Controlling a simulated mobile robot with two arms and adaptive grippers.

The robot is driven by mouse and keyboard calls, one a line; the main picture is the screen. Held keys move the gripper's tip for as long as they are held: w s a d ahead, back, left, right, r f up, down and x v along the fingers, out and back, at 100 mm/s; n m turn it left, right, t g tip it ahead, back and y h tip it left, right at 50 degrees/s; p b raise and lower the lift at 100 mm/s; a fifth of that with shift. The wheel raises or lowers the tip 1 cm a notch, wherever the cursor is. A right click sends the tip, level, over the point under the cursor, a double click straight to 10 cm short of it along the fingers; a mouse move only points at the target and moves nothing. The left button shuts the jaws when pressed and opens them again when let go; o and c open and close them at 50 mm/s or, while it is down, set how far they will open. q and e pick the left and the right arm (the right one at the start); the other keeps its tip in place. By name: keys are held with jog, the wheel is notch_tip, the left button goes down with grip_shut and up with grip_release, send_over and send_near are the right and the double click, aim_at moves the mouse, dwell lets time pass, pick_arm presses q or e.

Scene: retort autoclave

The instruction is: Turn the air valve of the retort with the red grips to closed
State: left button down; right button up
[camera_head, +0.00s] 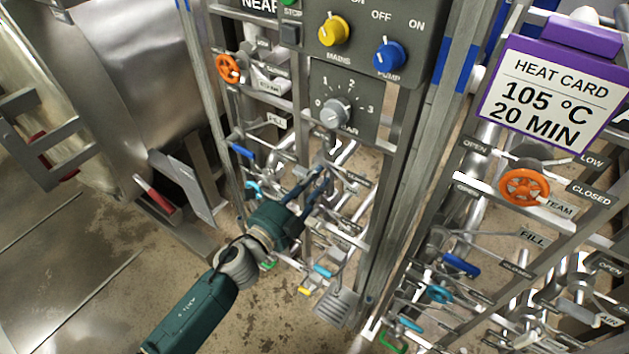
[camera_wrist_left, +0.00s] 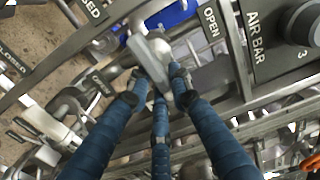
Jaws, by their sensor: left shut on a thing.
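My left gripper (camera_head: 322,172) reaches from below into the pipework under the numbered dial on the left panel. In the left wrist view, its blue fingers (camera_wrist_left: 160,85) are shut on a flat grey valve lever (camera_wrist_left: 152,58). The lever lies slanted between the fingertips; its lower end is partly hidden by them. An OPEN plate (camera_wrist_left: 210,22) is to its right and a CLOSED plate (camera_wrist_left: 92,10) to its upper left. In the head view the lever is mostly hidden by the gripper. Red grips (camera_head: 156,194) show at the left, by the steel vessel (camera_head: 150,75). My right gripper is out of view.
An orange handwheel (camera_head: 229,68) and the dial (camera_head: 334,112) are above the gripper. Frame posts and several pipes and small valves crowd around it. A second valve rack with an orange handwheel (camera_head: 525,187) and a purple heat card (camera_head: 555,92) stands at right.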

pick_arm(q)
jog(key=shift+f+m, duration=0.1)
jog(key=shift+m, duration=0.2)
jog(key=c, duration=1.5)
grip_release()
jog(key=shift+c, duration=0.2)
jog(key=v, duration=1.2)
